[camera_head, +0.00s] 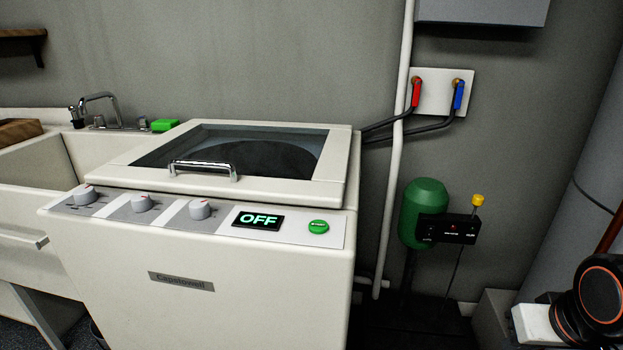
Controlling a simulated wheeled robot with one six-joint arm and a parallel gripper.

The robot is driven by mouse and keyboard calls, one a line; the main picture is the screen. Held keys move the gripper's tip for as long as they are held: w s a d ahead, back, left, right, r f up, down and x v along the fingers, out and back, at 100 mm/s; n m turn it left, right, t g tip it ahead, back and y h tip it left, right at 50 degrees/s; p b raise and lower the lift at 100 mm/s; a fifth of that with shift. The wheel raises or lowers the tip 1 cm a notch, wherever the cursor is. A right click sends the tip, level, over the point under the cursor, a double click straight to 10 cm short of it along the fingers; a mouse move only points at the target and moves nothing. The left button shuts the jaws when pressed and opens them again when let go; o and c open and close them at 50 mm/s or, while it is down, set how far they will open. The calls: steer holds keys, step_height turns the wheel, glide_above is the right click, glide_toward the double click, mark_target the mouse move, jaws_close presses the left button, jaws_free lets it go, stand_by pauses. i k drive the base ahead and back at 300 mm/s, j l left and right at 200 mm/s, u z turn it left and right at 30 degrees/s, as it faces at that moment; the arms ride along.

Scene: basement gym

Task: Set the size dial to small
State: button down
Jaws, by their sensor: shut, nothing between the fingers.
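A white top-loading washer has three grey dials on its sloped front panel (290,222): a left dial (84,194), a middle dial (141,203) and a right dial (200,209). Each dial has a small reddish mark at its top. The labels around them are too small to read, so I cannot tell which one is the size dial or its setting. A display (258,219) right of the dials reads OFF in green, beside a green button (318,227). My gripper is not in view; nothing is seen touching the dials.
The washer's glass lid (230,155) is closed, with a chrome handle (203,169). A sink (30,165) with a faucet and a green block (164,125) stand left. Red and blue taps (458,95), a pipe and a green tank (424,205) are right. Space before the panel looks clear.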

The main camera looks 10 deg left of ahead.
mark_target(200, 209)
steer(key=u, duration=1.25)
